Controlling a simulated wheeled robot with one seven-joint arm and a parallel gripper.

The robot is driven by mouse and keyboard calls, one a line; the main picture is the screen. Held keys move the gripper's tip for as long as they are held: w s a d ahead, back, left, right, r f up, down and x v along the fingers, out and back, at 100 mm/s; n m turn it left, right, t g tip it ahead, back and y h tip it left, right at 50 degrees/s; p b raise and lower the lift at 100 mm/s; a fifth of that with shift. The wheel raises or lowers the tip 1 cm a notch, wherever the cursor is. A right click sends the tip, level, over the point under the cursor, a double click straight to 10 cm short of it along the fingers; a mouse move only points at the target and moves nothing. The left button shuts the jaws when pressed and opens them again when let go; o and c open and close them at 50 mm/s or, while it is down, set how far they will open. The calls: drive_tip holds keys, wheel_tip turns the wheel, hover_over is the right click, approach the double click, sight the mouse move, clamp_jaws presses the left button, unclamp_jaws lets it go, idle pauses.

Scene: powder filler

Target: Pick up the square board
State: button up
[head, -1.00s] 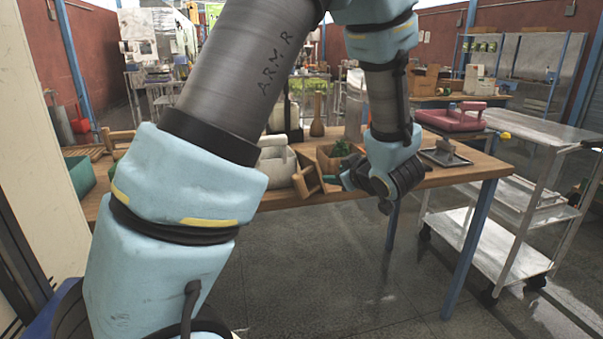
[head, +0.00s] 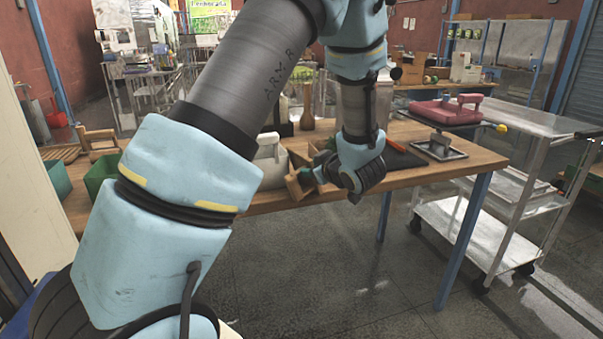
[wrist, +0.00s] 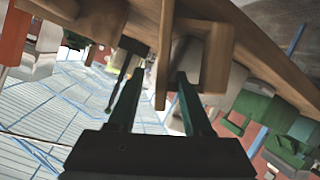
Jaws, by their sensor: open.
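A wooden board-like piece (head: 300,185) shows at the table's front edge, just left of my gripper (head: 318,176). I take it for the square board, but its full shape is partly hidden. In the wrist view my gripper (wrist: 157,88) has its two dark green fingers apart. The thin edge of a wooden piece (wrist: 164,55) reaches down between the fingertips, with a gap on each side. A squarish wooden block end (wrist: 217,58) lies just right of it. I cannot tell whether the fingers touch any wood.
The wooden table (head: 470,160) carries a grey metal plate with a handle (head: 438,149), a black mat (head: 400,158) and a white container (head: 268,160). Green boxes (head: 103,170) stand at left. A metal cart (head: 510,215) stands at right. The floor in front is clear.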

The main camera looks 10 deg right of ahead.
sight(305, 167)
drive_tip(key=shift+p+x, duration=0.55)
drive_tip(key=shift+x, duration=1.4)
clamp_jaws()
